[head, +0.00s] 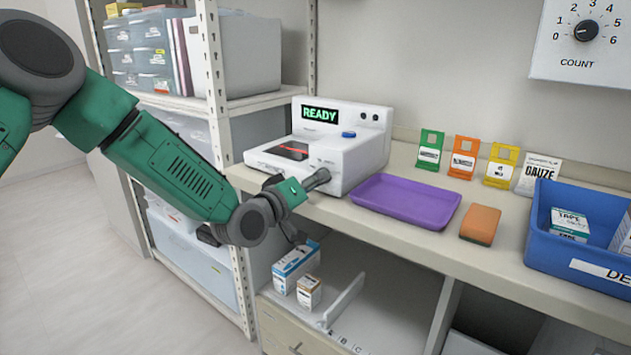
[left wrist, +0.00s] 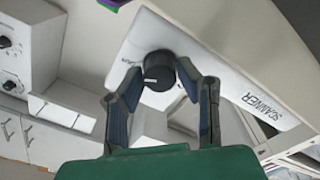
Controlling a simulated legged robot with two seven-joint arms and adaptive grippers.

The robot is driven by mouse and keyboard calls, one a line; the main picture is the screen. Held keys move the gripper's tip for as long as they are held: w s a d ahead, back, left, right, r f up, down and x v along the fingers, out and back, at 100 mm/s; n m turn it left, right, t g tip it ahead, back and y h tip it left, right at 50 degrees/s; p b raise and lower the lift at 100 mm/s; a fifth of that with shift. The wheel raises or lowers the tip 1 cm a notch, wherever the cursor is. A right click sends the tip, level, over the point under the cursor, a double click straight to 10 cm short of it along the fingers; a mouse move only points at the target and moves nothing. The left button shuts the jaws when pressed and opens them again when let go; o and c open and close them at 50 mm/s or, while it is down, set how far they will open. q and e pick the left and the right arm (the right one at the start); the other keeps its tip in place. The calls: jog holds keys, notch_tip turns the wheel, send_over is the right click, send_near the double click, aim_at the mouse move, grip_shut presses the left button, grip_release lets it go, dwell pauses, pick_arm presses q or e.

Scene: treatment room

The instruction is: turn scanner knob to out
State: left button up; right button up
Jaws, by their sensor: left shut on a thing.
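The white scanner (head: 345,140) stands on the counter with a green READY display, a blue button and a dark window with a red line. Its side, lettered SCANNER, also shows in the left wrist view (left wrist: 225,80). The black scanner knob (left wrist: 158,70) sits on that face, with a white mark pointing left in the picture. My left gripper (head: 318,179) is at the scanner's front. In the left wrist view its fingers (left wrist: 160,85) are shut on the knob, one on each side. The gripper hides the knob in the head view. My right gripper is not in view.
A purple tray (head: 405,201), an orange sponge (head: 480,224) and a blue bin (head: 560,243) stand right of the scanner. Several coloured cards line the wall. A COUNT dial (head: 585,31) hangs above. Boxes (head: 296,264) sit below the counter. A metal shelf post (head: 215,90) stands left.

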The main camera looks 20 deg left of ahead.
pick_arm(q)
jog(key=shift+f, duration=0.4)
jog(key=o, duration=1.1)
jog(key=shift+o, duration=0.2)
jog(key=shift+w+r, duration=0.1)
jog(key=shift+a+r, duration=0.1)
jog(key=v, duration=1.2)
